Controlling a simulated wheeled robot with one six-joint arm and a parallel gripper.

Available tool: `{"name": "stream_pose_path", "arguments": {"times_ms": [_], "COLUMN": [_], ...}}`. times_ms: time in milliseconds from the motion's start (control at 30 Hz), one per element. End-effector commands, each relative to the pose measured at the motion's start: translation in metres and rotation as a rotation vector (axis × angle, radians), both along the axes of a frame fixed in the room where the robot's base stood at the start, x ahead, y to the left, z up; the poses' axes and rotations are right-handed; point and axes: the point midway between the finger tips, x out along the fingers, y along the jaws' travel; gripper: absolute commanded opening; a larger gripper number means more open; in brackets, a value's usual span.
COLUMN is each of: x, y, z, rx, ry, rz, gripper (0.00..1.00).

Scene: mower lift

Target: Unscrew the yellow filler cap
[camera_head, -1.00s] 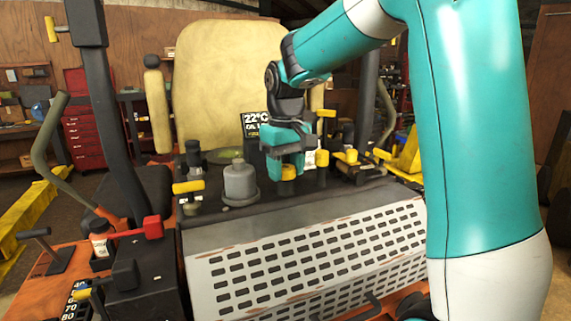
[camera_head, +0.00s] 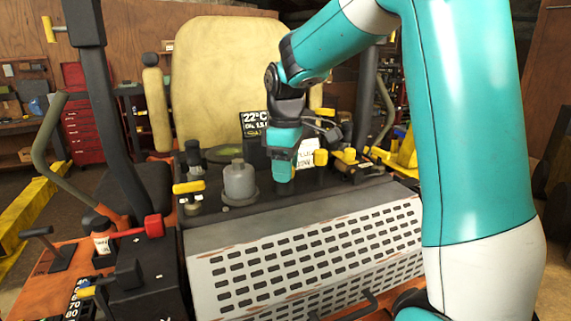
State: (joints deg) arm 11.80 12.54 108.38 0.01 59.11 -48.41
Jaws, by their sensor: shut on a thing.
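My gripper (camera_head: 281,171) reaches down onto the dark deck behind the grey perforated cover, just right of the grey domed fitting. It is turned so that one teal finger faces the camera. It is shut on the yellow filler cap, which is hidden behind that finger. Whether the cap has lifted from its neck cannot be seen.
A grey domed fitting (camera_head: 239,182) stands close left of my gripper. A yellow-topped post (camera_head: 320,157) and a white label (camera_head: 306,154) are close right. A display (camera_head: 254,125) and the cream seat (camera_head: 225,75) are behind. The perforated cover (camera_head: 310,245) slopes in front.

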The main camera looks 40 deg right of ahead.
Motion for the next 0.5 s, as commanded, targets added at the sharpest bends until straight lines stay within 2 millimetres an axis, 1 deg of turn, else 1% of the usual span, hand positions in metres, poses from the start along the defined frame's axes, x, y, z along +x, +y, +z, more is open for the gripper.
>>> {"name": "stream_pose_path", "arguments": {"times_ms": [267, 367, 500], "x": [0.0004, 0.0005, 0.0010], "y": [-0.0001, -0.0002, -0.0008], "z": [0.0010, 0.0021, 0.0026], "rx": [0.000, 0.000, 0.000], "ry": [-0.003, -0.001, 0.000], "rz": [0.013, 0.106, 0.334], "gripper": [0.22, 0.22, 0.22]}}
